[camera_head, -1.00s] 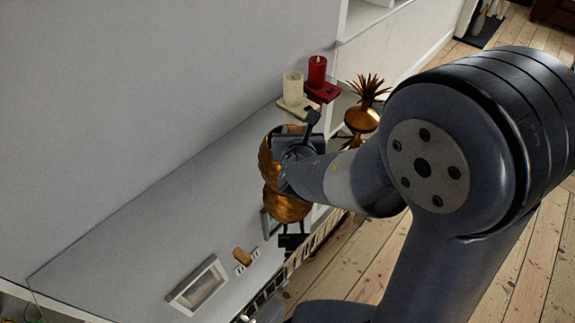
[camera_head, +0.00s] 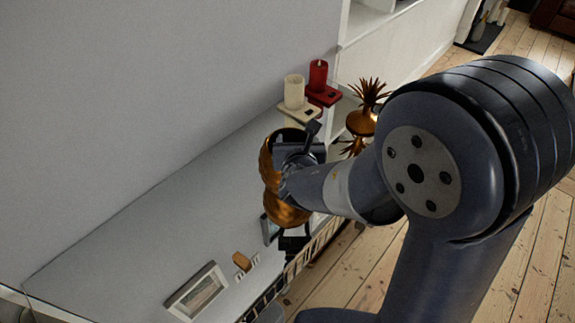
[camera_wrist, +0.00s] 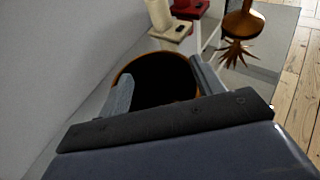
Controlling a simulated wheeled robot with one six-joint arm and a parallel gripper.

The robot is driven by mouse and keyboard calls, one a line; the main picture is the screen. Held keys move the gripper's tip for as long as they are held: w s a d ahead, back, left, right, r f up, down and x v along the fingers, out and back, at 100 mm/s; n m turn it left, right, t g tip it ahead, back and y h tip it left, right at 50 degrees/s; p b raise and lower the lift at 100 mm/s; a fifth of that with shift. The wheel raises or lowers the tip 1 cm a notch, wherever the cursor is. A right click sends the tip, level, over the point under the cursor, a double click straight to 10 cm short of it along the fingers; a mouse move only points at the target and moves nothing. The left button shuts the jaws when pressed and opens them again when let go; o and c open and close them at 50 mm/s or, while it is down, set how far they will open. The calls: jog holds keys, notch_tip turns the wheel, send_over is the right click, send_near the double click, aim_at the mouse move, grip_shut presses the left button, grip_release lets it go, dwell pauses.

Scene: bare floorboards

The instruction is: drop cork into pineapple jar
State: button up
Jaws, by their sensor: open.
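The pineapple jar (camera_head: 285,208) is a coppery gold vessel standing on the grey surface, partly hidden by my gripper. In the wrist view its round, dark mouth (camera_wrist: 160,62) is open, and its inside is too dark to make out. My gripper (camera_wrist: 163,88) is open over the mouth, one finger at each side, with nothing seen between them. In the head view my gripper (camera_head: 300,150) is at the jar's top. A small tan-brown piece (camera_head: 242,261), perhaps the cork, lies on the surface nearer the front; I cannot tell for sure.
A gold pineapple-like piece with spiky leaves (camera_head: 362,120) stands beyond the jar. A cream candle (camera_head: 294,92) and a red candle (camera_head: 318,75) stand on holders behind. A white picture frame (camera_head: 197,291) lies in front. The grey surface at left is clear, beside a wall.

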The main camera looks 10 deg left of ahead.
jog(key=shift+s, duration=0.1)
jog(key=v, duration=1)
jog(key=shift+s+p, duration=0.3)
jog(key=shift+p, duration=0.05)
jog(key=shift+d+r, duration=0.1)
jog(key=shift+r, duration=0.05)
jog(key=w+a+p, duration=0.2)
jog(key=w, duration=0.7)
jog(key=shift+w+f, duration=0.3)
jog(key=shift+w, duration=0.1)
jog(key=shift+f, duration=0.15)
